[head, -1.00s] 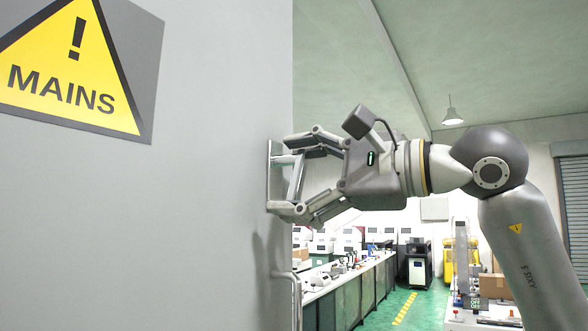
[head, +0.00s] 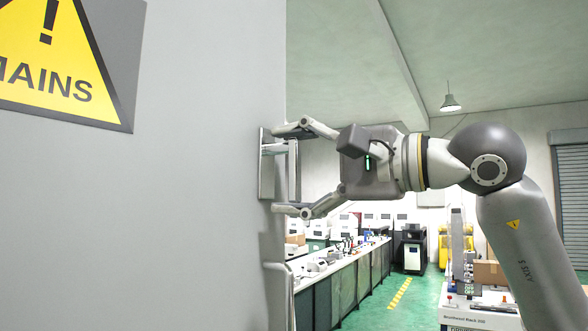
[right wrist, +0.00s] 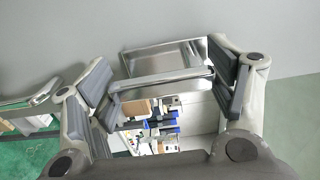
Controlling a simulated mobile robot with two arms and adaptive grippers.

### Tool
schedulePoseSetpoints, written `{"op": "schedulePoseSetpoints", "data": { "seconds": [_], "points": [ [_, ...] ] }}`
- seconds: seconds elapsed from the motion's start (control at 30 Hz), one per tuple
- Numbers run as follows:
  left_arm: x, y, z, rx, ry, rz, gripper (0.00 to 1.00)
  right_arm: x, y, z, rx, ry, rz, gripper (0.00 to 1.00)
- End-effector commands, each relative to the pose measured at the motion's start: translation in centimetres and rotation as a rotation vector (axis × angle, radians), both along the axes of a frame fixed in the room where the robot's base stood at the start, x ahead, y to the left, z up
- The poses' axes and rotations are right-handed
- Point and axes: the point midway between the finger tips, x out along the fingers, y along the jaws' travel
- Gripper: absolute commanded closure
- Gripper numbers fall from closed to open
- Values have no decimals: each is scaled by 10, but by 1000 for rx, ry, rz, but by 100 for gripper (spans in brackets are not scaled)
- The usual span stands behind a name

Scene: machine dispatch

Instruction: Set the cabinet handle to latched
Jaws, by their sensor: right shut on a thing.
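The tall grey cabinet (head: 200,200) fills the left of the head view. Its metal handle (head: 293,172) stands off a plate at the cabinet's right edge, its bar close to upright there. In the right wrist view the handle bar (right wrist: 165,82) lies across the picture, slightly tilted against its metal plate. My right gripper (head: 284,169) reaches in from the right, one finger above and one below the handle, and is shut on it. Its finger pads sit at the two ends of the bar in the right wrist view. My left gripper is not in view.
A yellow MAINS warning sign (head: 65,65) is on the cabinet face. A lower metal rail (head: 289,297) stands out at its edge. Beyond are a long bench (head: 345,280) with equipment and a green floor (head: 415,300). Free space lies right of the cabinet edge.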

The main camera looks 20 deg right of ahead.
Motion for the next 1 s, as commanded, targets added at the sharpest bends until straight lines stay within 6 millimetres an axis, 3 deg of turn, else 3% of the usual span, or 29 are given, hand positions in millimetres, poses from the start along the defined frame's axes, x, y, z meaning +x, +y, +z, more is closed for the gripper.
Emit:
{"op": "schedulePoseSetpoints", "data": {
  "seconds": [0.17,0.2,0.37,0.77,1.0],
  "points": [
    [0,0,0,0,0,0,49,0,0,0,-5,-4,-1,66],
    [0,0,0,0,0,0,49,0,0,0,-5,-4,-1,22],
    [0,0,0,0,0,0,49,0,0,0,-4,-3,-1,1],
    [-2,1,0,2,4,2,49,-2,-1,0,-2,-1,-1,1],
    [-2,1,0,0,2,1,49,-28,-23,0,0,-3,-4,1]
  ]
}}
